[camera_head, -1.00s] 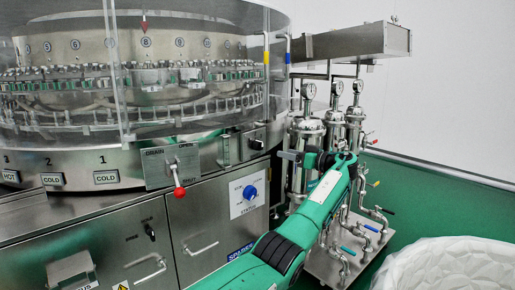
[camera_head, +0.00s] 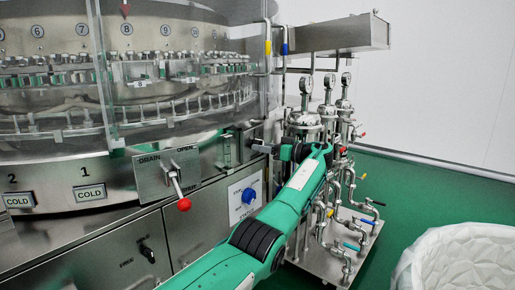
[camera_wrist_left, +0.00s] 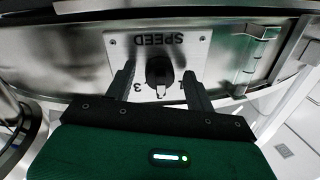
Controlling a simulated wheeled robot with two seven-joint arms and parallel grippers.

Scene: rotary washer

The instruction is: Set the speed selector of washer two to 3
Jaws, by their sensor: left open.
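The speed selector is a black knob (camera_wrist_left: 159,70) on a pale plate (camera_wrist_left: 120,45) marked SPEED, upside down in the left wrist view. The digits 3 and 1 show at either side below the knob. A white mark on the knob's lower side lies between them. My left gripper (camera_wrist_left: 157,75) is open, with one finger on each side of the knob; I cannot tell whether they touch it. In the head view my left gripper (camera_head: 265,148) is at the washer's right front, and the selector is mostly hidden there. My right gripper is not in view.
Left of the gripper is a drain lever with a red ball (camera_head: 184,204). Below is a blue status knob (camera_head: 248,195). Steel filter vessels and pipes (camera_head: 305,125) stand close on the right. A white lined bin (camera_head: 465,260) is at lower right, with green floor between.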

